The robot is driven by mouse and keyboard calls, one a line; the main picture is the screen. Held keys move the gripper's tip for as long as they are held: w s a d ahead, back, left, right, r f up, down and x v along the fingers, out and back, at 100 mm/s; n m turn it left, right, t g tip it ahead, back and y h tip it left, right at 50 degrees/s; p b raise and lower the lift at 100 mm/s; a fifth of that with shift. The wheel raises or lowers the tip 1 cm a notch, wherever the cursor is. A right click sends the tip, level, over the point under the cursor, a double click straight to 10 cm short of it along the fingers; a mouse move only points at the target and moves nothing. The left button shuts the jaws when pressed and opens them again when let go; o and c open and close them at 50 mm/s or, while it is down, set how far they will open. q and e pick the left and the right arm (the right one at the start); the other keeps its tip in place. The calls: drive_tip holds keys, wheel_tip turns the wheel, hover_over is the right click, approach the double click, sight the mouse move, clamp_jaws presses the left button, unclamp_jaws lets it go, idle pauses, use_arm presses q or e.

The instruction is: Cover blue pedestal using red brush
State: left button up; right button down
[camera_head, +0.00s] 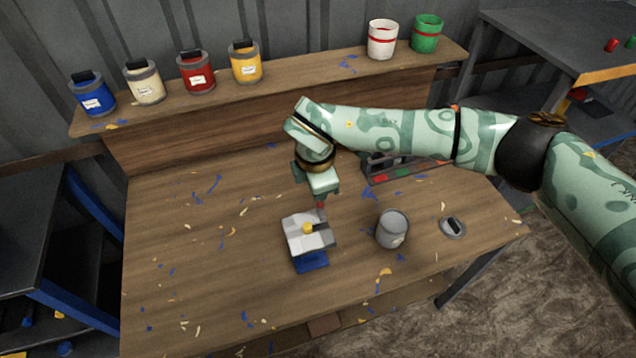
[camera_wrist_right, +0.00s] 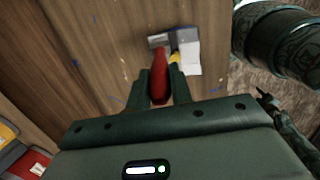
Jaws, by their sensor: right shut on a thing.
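My right gripper (camera_head: 321,196) points down over the middle of the workbench. It is shut on the red brush (camera_wrist_right: 159,80), whose red handle stands between the fingers in the right wrist view. In the head view only a small red part of the brush (camera_head: 320,206) shows below the fingers; its tip is hidden. Just below and in front of it stands the blue pedestal (camera_head: 311,263), with a white and grey piece (camera_head: 300,232) and a yellow part (camera_head: 307,228) on or above it. I cannot tell whether the brush touches them. My left gripper is not in view.
A grey can (camera_head: 393,230) and a round lid (camera_head: 452,228) lie right of the pedestal. A rack (camera_head: 385,172) is behind my right arm. Paint cans, including a blue one (camera_head: 92,97), line the back shelf (camera_head: 290,84). The bench's left side is clear except for flecks.

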drive_tip(key=shift+s+d+r+p, duration=0.15)
drive_tip(key=shift+s+d+p, duration=0.05)
drive_tip(key=shift+s+p, duration=0.35)
drive_tip(key=shift+s+f+b, duration=0.1)
drive_tip(key=shift+f+b, duration=0.15)
drive_tip(key=shift+b, duration=0.4)
drive_tip(key=shift+w+a+b, duration=0.2)
drive_tip(key=shift+w+b, duration=0.4)
idle(0.4)
